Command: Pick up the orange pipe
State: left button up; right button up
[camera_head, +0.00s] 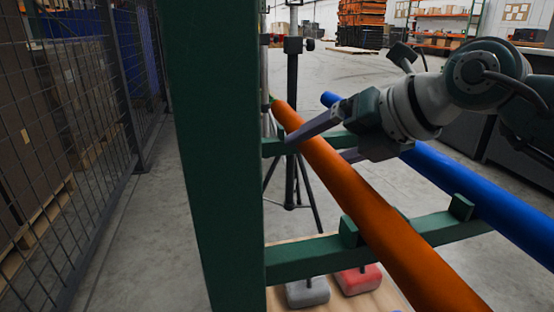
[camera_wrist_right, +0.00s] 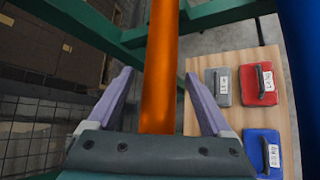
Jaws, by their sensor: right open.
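The orange pipe (camera_head: 365,205) lies across the arms of a green rack (camera_head: 380,242), running from the far left to the near right. It also shows in the right wrist view (camera_wrist_right: 160,75), running lengthwise between my fingers. My right gripper (camera_head: 318,142) reaches in from the right over the blue pipe. Its two purple fingers are open, one on each side of the orange pipe. I cannot tell whether either finger touches it. My left gripper is not in view.
A blue pipe (camera_head: 470,190) lies on the rack to the right, parallel to the orange one. A thick green post (camera_head: 215,150) stands at left. Below is a wooden board (camera_wrist_right: 238,60) with grey, red and blue labelled blocks. A mesh fence (camera_head: 85,110) runs along the left.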

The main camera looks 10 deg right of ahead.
jog(key=shift+c, duration=0.4)
grip_shut()
jog(key=shift+r, duration=0.1)
dwell(0.3)
